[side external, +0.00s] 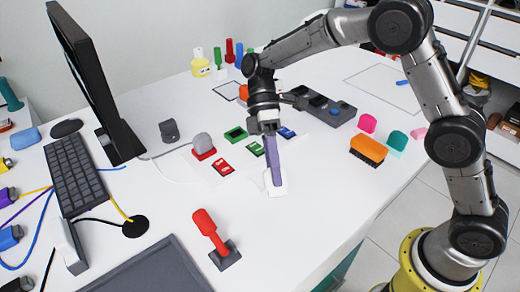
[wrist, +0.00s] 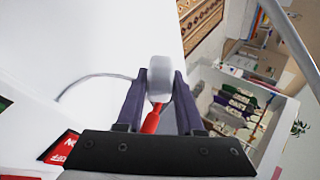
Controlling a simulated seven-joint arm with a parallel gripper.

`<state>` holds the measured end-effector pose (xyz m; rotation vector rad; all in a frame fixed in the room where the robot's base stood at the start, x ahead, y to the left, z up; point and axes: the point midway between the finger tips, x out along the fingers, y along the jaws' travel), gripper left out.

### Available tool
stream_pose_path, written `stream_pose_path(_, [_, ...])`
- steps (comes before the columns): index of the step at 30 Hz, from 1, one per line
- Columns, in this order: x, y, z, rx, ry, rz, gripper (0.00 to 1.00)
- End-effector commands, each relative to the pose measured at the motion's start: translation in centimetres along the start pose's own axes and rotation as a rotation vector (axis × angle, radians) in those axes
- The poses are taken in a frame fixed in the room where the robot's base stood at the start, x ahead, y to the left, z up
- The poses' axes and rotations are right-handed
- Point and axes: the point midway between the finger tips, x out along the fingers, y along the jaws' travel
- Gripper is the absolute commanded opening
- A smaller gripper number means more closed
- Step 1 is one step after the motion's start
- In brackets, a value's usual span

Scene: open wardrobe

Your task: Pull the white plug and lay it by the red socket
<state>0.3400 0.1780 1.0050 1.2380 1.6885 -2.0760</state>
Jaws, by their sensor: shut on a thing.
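My gripper (side external: 275,183) points down with its purple fingers over a small white plate on the white table. In the wrist view my gripper (wrist: 160,82) is shut on the white plug (wrist: 160,72), a pale block between the fingertips. In the side view the fingers largely hide the plug; I cannot tell if it is seated or lifted. A pale cable (wrist: 95,79) comes in from the left. The red socket (side external: 223,168) lies flat to the left of my gripper.
A grey plug (side external: 203,142) stands on another red base left of my gripper. A red-handled piece (side external: 208,228) stands in front. An orange brush (side external: 368,151) lies right. The table's front right is clear.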

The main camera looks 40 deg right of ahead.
Motion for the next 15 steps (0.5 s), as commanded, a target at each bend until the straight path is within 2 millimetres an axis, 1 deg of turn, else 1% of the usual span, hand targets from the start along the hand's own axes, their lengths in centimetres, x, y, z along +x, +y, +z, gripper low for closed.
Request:
stream_pose_path(1, [0.27,-0.32,0.08,0.017,0.014,-0.068,0.0])
stream_pose_path(3, [0.28,-0.54,0.01,0.021,0.022,-0.137,0.0])
stream_pose_path(6, [0.26,-0.64,-0.02,0.021,0.024,-0.195,0.0])
stream_pose_path(11, [0.49,-0.44,-0.02,0.018,0.023,-0.224,0.0])
stream_pose_path(15, [1.13,0.21,-0.01,0.018,0.023,-0.223,0.0])
